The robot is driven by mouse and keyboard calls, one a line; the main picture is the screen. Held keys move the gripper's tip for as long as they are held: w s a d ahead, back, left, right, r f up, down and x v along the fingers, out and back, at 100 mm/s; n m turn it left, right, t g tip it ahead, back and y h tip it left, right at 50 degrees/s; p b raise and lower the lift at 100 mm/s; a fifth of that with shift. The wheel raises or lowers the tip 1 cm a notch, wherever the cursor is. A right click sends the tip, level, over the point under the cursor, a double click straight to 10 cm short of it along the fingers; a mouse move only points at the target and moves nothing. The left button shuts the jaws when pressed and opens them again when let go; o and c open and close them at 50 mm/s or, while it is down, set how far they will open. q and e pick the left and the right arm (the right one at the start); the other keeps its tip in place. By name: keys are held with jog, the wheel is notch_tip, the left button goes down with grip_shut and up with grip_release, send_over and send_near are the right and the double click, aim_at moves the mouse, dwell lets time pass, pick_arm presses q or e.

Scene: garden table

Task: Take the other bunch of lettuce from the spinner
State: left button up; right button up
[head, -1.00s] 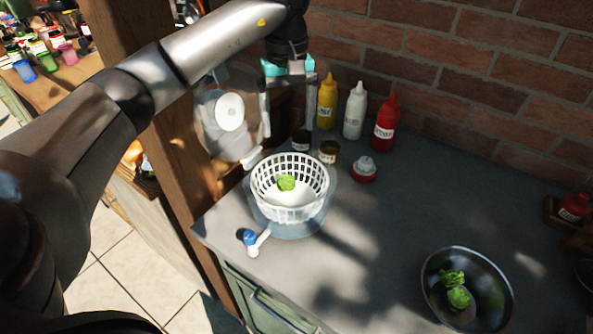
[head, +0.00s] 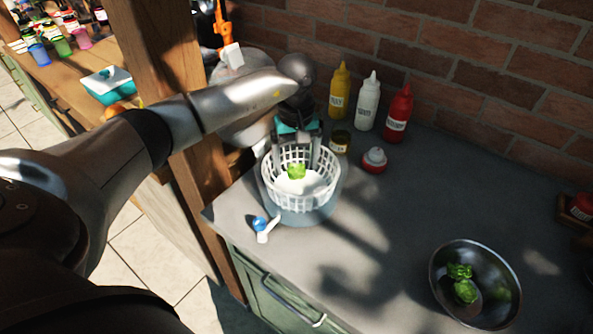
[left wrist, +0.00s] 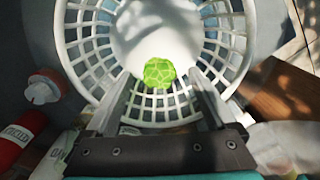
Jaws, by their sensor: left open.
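A white spinner basket (head: 318,190) stands on the counter in the head view. One green bunch of lettuce (head: 296,171) lies inside it. My left gripper (head: 297,158) points down over the basket with its fingers at or inside the far rim. In the left wrist view the lettuce (left wrist: 159,73) lies just beyond and between the fingertips (left wrist: 163,80), and the fingers are apart with nothing held. The basket's slatted wall (left wrist: 85,50) surrounds it. More lettuce (head: 463,284) lies in a dark metal bowl (head: 508,267) at the lower right. My right gripper does not show.
Yellow (head: 339,92), white (head: 368,103) and red (head: 398,112) squeeze bottles stand behind the basket, with a small jar (head: 340,142) and a red-and-white container (head: 374,160). A wooden post (head: 150,75) stands at left. The counter between basket and bowl is clear.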

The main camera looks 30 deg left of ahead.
pick_arm(q)
jog(key=shift+f, duration=0.55)
jog(key=c, duration=1.4)
jog(key=shift+r, duration=0.15)
